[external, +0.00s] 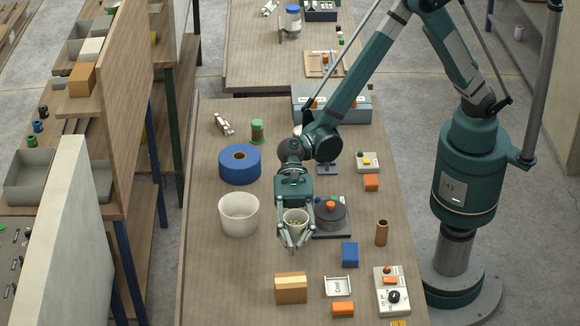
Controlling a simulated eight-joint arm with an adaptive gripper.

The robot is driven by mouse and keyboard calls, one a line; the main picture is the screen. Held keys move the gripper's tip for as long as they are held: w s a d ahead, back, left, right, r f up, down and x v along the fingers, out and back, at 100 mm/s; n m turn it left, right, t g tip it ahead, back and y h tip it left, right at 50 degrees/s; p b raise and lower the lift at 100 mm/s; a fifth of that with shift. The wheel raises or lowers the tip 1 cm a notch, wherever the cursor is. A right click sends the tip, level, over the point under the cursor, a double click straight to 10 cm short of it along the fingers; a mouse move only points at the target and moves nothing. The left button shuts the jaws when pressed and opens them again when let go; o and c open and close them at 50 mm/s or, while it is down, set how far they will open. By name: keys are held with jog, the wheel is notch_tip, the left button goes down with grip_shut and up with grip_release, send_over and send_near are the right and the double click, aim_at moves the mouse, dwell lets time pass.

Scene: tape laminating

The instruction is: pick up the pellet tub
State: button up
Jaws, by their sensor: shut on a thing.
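The pellet tub (296,217) is a small pale tub with brownish pellets inside, near the middle of the table. My gripper (294,240) points down over it with its fingers around the tub, shut on it. The fingers and palm hide parts of its wall and rim. The tub looks about upright. I cannot tell whether its base touches the table.
A larger white bucket (239,216) stands just left, with a blue tape roll (240,164) behind it. A dark round device (331,213) is close on the right. A cardboard box (291,288) and blue block (350,254) lie in front. The front left of the table (225,280) is clear.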

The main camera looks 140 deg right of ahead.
jog(key=shift+r, duration=0.7)
